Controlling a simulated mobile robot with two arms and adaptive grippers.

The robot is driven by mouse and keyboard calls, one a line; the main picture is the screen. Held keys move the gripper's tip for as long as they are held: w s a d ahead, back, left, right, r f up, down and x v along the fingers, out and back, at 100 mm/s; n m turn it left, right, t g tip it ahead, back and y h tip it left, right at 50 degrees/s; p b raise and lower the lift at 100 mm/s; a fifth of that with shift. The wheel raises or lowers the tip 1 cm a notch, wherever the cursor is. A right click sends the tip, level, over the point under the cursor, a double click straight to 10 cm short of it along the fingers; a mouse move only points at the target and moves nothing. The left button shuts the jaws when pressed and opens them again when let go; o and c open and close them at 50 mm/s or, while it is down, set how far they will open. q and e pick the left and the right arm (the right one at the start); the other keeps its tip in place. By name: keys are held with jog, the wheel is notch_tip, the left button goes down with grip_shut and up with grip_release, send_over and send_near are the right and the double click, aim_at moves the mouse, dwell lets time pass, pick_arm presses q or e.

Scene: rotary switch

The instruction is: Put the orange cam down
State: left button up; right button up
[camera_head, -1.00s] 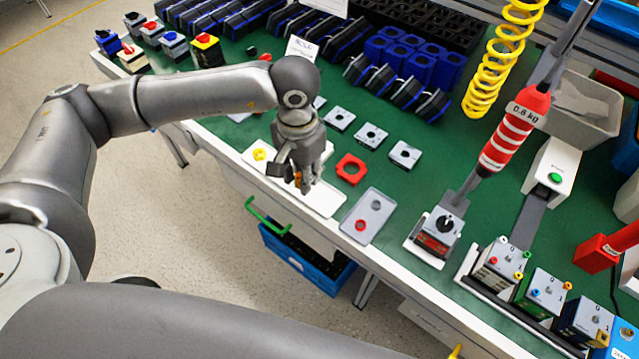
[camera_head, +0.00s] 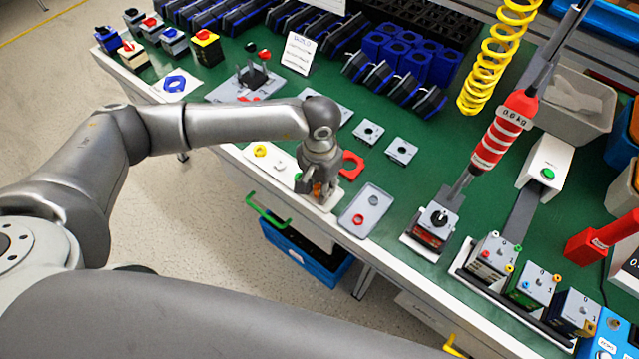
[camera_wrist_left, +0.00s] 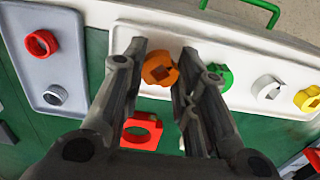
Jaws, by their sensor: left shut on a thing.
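The orange cam (camera_wrist_left: 160,69) is between the two fingers of my left gripper (camera_wrist_left: 160,57), which is shut on it. In the wrist view the cam appears over the end of the white tray (camera_wrist_left: 215,42); I cannot tell whether it touches the tray. In the head view my left gripper (camera_head: 318,192) is low over the near right end of the white tray (camera_head: 283,183), and a bit of the orange cam (camera_head: 317,188) shows. A green cam (camera_wrist_left: 221,77), a silver cam (camera_wrist_left: 268,88) and a yellow cam (camera_wrist_left: 308,98) sit along the tray. My right gripper is not in view.
A grey tray (camera_head: 378,202) with a red ring (camera_head: 358,218) lies just right of the gripper. A red plate with a hole (camera_head: 352,165) lies behind it. Grey square plates (camera_head: 401,150) lie farther back. The table's front edge runs close to the white tray.

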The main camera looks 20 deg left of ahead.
pick_arm(q)
jog(key=shift+f, duration=0.2)
jog(key=o, duration=0.4)
jog(key=shift+r, duration=0.1)
jog(key=shift+r, duration=0.1)
jog(key=shift+r+p, duration=0.2)
jog(key=shift+p, duration=0.15)
notch_tip(320, 180, up, 12)
jog(key=b, duration=0.3)
jog(key=shift+f, duration=0.15)
